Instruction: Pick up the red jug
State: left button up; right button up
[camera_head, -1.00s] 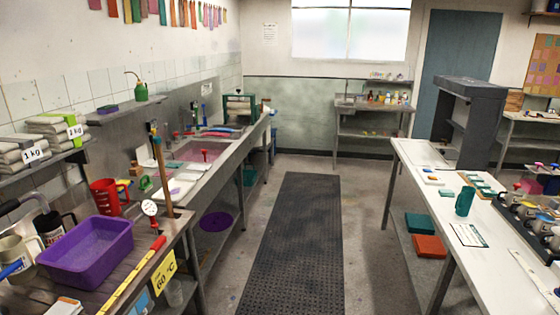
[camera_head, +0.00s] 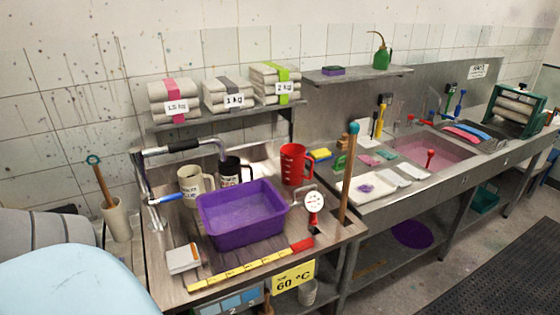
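The red jug (camera_head: 295,164) stands upright on the steel counter (camera_head: 170,232), behind and to the right of the purple basin (camera_head: 241,213). It has pale markings on its side. Neither of my grippers shows in the head view.
A cream mug (camera_head: 191,185) and a dark mug (camera_head: 231,172) stand left of the jug. A dial thermometer (camera_head: 314,203) and a tall wooden stick (camera_head: 348,175) stand at the counter's right. A yellow and red stick (camera_head: 250,266) lies along the front edge. A pale blue rounded surface fills the lower left.

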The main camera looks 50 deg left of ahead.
aim_at(297, 167)
jog(key=i+l+u, duration=0.15)
jog(key=i+u, duration=0.25)
jog(key=i+l+u, duration=0.2)
jog(key=u, duration=0.2)
jog(key=i+l+u, duration=0.2)
jog(key=l+u, duration=0.2)
jog(key=i+l+u, duration=0.2)
jog(key=l+u, duration=0.2)
jog(key=i+l+u, duration=0.1)
jog(key=l+u, duration=0.3)
jog(key=i+l+u, duration=0.1)
jog(key=l+u, duration=0.75)
